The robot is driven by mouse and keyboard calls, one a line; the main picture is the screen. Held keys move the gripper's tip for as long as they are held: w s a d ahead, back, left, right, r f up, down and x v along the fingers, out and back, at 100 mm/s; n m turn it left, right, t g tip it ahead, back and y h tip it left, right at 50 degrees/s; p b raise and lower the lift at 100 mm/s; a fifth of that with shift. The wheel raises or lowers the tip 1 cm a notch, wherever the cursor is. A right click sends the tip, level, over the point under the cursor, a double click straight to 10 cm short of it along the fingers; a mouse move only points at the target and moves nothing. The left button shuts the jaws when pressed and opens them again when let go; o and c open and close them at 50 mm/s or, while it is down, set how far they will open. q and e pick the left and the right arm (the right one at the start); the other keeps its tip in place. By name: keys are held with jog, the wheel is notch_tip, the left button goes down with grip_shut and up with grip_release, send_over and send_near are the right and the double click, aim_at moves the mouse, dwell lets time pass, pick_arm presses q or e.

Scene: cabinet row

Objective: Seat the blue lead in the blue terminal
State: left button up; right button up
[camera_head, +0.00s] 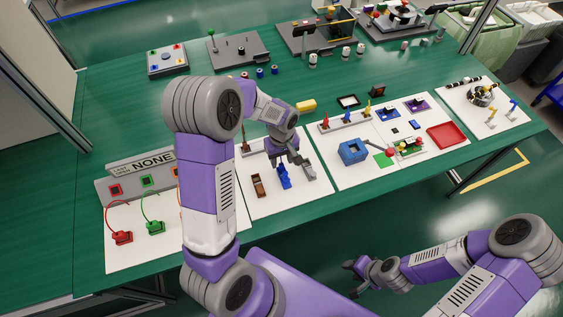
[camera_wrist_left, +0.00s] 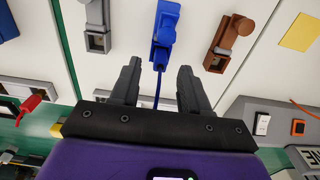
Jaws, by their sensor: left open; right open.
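My left gripper (camera_head: 286,157) is open above the second white mat. In the left wrist view its fingers (camera_wrist_left: 158,88) stand apart, with a thin blue line running between them from a blue piece (camera_wrist_left: 165,30). The blue piece (camera_head: 284,178) lies on the mat between a brown one and a grey one; I cannot tell whether it is the blue lead. Red (camera_head: 122,237) and green (camera_head: 155,227) leads stand on the first mat. I cannot make out the blue terminal; my left arm covers part of the terminal panel (camera_head: 105,195). My right gripper (camera_head: 355,268) is open, off the table's front edge.
The brown piece (camera_head: 258,187) and grey piece (camera_head: 308,170) flank the blue one closely. A yellow block (camera_head: 306,105) lies behind. A blue box (camera_head: 352,152) and a red tray (camera_head: 447,136) are on the mat to the right. Open green table (camera_head: 120,100) lies at the back left.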

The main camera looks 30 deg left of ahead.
aim_at(282, 164)
pick_arm(q)
jog(key=shift+r+p, duration=0.3)
jog(key=shift+r, duration=1.6)
